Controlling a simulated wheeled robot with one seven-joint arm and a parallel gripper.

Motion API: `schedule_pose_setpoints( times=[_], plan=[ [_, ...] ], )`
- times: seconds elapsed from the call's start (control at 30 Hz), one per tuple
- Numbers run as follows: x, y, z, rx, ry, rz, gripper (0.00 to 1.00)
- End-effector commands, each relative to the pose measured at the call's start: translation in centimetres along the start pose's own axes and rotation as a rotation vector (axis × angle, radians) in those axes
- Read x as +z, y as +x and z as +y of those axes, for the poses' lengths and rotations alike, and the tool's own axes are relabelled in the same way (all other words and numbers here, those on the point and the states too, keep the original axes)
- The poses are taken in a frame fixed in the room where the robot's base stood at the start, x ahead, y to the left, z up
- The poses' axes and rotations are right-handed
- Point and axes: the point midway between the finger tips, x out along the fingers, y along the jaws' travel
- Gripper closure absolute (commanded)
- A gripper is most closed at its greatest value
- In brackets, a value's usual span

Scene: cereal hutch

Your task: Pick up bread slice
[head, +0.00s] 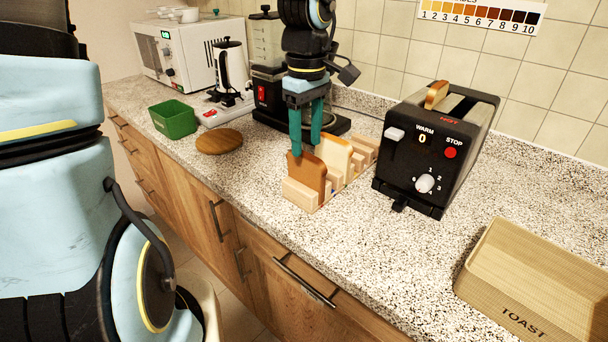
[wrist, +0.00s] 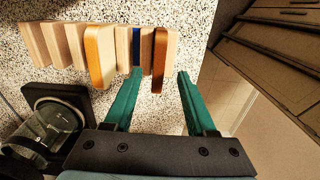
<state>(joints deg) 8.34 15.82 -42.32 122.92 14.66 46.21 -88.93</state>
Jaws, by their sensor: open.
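A brown bread slice (head: 308,176) stands upright in the front slot of a light wooden rack (head: 299,196). A paler slice (head: 336,152) stands in a slot behind it. My gripper (head: 306,149) points down at the front slice's top edge, its green fingers apart. In the wrist view, the front slice (wrist: 158,62) appears between the two fingertips of my gripper (wrist: 161,73), nearer the left one. I cannot tell whether either finger touches it. The paler slice (wrist: 100,56) is further left. Another slice (head: 436,94) sticks out of the black toaster (head: 438,135).
The toaster stands right of the rack. A tan basket marked TOAST (head: 520,318) is at the front right. A round wooden board (head: 219,141), green bin (head: 173,119) and black coffee machine (head: 268,97) are to the left and behind. Speckled counter lies clear between rack and basket.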

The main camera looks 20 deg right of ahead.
Motion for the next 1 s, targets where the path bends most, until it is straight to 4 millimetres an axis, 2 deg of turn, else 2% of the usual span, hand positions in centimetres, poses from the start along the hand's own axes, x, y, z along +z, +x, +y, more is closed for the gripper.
schedule_pose_setpoints(
  times=[0.1, 0.37, 0.7, 1.0],
  plan=[
    [0.0, 1.7, -0.1, -0.004, 0.003, -0.001, 0.44],
    [-0.1, 3.3, 0.0, -0.002, 0.002, -0.001, 0.44],
    [-0.2, 7.3, 0.2, -0.001, 0.003, 0.0, 0.44],
    [-0.3, 7.9, 0.2, 0.0, 0.002, 0.002, 0.44]
  ],
)
